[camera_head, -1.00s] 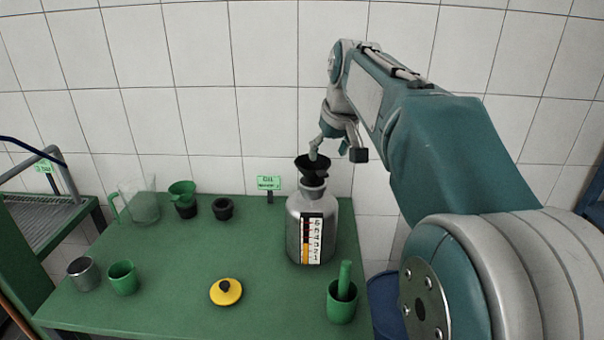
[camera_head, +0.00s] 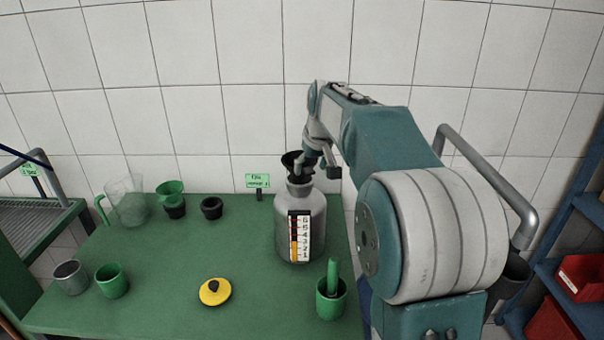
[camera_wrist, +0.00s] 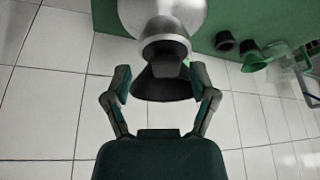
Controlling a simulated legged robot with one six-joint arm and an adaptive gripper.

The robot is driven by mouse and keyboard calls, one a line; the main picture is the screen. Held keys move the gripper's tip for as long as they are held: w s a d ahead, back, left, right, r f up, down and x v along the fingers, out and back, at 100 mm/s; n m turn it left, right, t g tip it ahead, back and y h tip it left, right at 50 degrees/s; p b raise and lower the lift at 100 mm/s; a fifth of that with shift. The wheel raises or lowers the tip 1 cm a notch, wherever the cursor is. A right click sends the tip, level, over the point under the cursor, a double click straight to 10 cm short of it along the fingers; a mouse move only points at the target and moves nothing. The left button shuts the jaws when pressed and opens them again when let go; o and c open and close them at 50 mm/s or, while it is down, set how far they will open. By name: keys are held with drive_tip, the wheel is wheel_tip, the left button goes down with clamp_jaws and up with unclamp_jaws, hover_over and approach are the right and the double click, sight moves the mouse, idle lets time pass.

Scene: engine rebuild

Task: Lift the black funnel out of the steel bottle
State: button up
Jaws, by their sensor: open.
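The steel bottle (camera_head: 286,222) stands upright at the right back of the green table, with a level scale on its front. The black funnel (camera_head: 290,162) sits in its mouth, partly hidden by my gripper in the head view. In the wrist view the funnel (camera_wrist: 163,84) shows between my open fingers, its wide end towards me. The bottle's neck and shoulder (camera_wrist: 165,22) lie beyond it. My gripper (camera_wrist: 163,90) is open, with one finger on each side of the funnel. A small gap seems to show on each side, and I see no grip on it.
A green cup with a green stick (camera_head: 331,298) stands in front of the bottle. A yellow lid (camera_head: 215,291) lies mid-table. A glass jug (camera_head: 127,203), a green funnel (camera_head: 170,190) and a black cup (camera_head: 211,208) are at back left. The tiled wall is close behind.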

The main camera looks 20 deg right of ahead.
drive_tip(key=shift+w+a+f, duration=0.15)
drive_tip(key=shift+w+f, duration=0.05)
drive_tip(key=shift+f, duration=0.25)
drive_tip(key=shift+a, duration=0.35)
drive_tip(key=shift+d+f, duration=0.1)
drive_tip(key=shift+d, duration=0.15)
clamp_jaws()
